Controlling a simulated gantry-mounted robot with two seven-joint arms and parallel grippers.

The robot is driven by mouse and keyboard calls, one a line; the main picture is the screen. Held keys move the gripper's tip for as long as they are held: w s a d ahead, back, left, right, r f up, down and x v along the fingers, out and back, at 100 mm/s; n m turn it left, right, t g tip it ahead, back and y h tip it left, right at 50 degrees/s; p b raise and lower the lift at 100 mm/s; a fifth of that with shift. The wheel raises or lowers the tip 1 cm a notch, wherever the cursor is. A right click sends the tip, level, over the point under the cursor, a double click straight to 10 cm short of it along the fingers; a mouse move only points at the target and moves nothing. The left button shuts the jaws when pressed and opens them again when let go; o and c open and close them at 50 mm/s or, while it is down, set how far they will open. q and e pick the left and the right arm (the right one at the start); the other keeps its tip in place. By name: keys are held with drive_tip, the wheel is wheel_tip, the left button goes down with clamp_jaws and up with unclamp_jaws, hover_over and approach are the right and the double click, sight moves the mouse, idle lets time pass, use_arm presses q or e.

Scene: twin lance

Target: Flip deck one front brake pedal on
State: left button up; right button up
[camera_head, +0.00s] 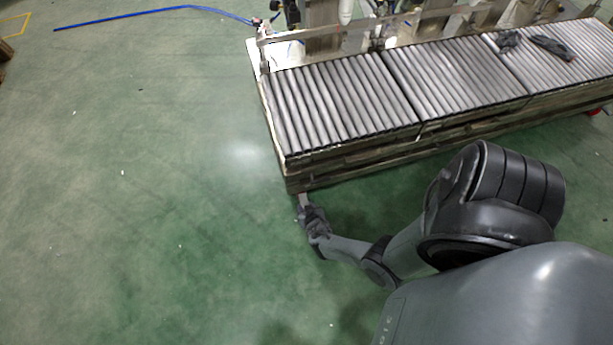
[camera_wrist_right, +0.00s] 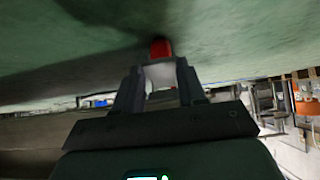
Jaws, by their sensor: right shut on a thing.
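My right gripper (camera_head: 304,202) is low at the near left corner of the roller deck (camera_head: 342,100), just below its front edge. In the right wrist view my right gripper (camera_wrist_right: 159,80) has its two dark fingers shut on a pale piece (camera_wrist_right: 160,74), which looks like the brake pedal. A red part (camera_wrist_right: 160,48) shows just beyond that piece, and I cannot tell whether the two are joined. The pedal's angle cannot be read, and the deck's edge hides the caster area in the head view. My left gripper is not in view.
The roller deck runs in several sections to the right, with dark gloves (camera_head: 552,47) on the far section. A red part (camera_head: 594,111) shows under its right end. Green floor (camera_head: 150,200) is clear on the left, with a blue strip (camera_head: 150,13) at the back.

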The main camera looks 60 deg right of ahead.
drive_tip(key=shift+f+t+h, duration=0.25)
drive_tip(key=shift+t+h, duration=0.05)
drive_tip(key=shift+f, duration=0.1)
idle(0.5)
drive_tip(key=o, duration=1.1)
drive_tip(key=shift+c, duration=0.2)
drive_tip(key=shift+s+a+r+p, duration=0.3)
drive_tip(key=shift+r+p, duration=0.1)
drive_tip(key=shift+p, duration=0.1)
drive_tip(key=p+v, duration=0.6)
drive_tip(key=v, duration=0.3)
drive_tip(key=shift+s+a, duration=0.25)
drive_tip(key=shift+a, duration=0.1)
